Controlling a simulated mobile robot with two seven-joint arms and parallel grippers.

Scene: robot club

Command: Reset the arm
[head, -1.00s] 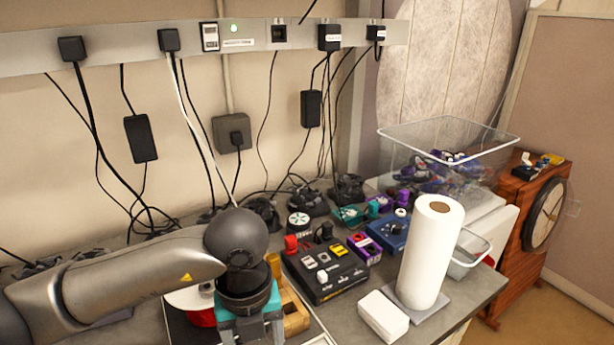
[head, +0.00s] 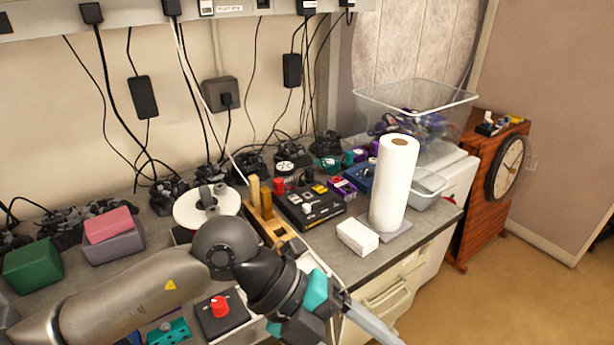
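My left arm comes in from the lower left, over the front of the workbench (head: 385,262). Its gripper (head: 352,318), dark with teal parts, points to the lower right, past the bench's front edge. A long light grey part reaches toward the bottom edge of the picture. The fingertips do not show clearly, so I cannot tell whether it is open or shut, and I see nothing held. My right arm and gripper are not in view.
A paper towel roll (head: 393,185), a white box (head: 357,237) and a black control box (head: 312,208) stand right of the arm. A wooden block holder (head: 268,225), a white spool (head: 190,208), a red-knob box (head: 222,315) and pink, grey and green blocks surround it. Floor is free at right.

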